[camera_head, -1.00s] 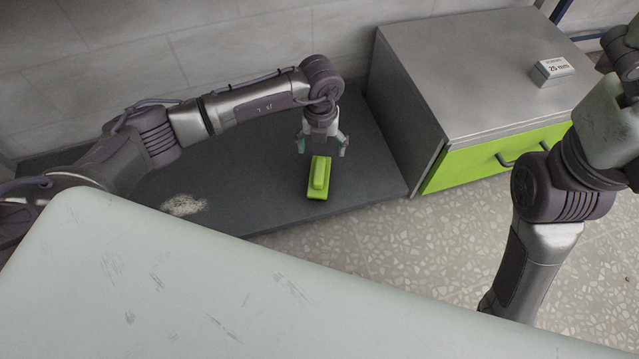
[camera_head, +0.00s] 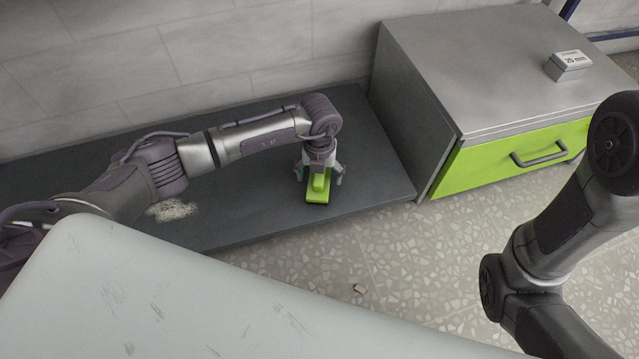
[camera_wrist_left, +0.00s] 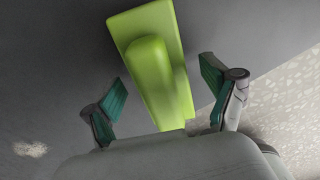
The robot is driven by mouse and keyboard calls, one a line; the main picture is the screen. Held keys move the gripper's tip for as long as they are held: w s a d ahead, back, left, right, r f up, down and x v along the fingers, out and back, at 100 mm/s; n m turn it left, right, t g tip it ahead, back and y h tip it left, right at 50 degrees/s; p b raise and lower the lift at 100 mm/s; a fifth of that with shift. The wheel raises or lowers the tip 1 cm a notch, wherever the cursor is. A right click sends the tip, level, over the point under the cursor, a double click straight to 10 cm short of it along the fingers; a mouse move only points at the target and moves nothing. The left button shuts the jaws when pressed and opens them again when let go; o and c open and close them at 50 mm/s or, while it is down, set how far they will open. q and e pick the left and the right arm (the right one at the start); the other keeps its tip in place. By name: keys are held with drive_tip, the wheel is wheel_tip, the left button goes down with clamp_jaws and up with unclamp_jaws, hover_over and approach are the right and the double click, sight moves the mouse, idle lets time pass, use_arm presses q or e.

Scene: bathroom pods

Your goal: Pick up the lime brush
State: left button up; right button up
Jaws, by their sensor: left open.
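The lime brush (camera_head: 318,190) lies on the low dark grey platform, close to its front edge. My left gripper (camera_head: 319,176) is above the brush, its fingers open on either side of it. In the left wrist view the brush (camera_wrist_left: 155,62) shows as a bright green block with a raised rounded handle. The open left gripper (camera_wrist_left: 165,90) has one teal fingertip to each side of the brush, with gaps between. My right arm is at the right of the head view, but its gripper is out of view.
The dark platform (camera_head: 245,215) bears a pale powdery patch (camera_head: 172,210).

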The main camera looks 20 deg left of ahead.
use_arm(q)
drive_tip(key=shift+f, duration=0.55)
drive_tip(key=c, duration=1.4)
drive_tip(key=shift+r, duration=0.1)
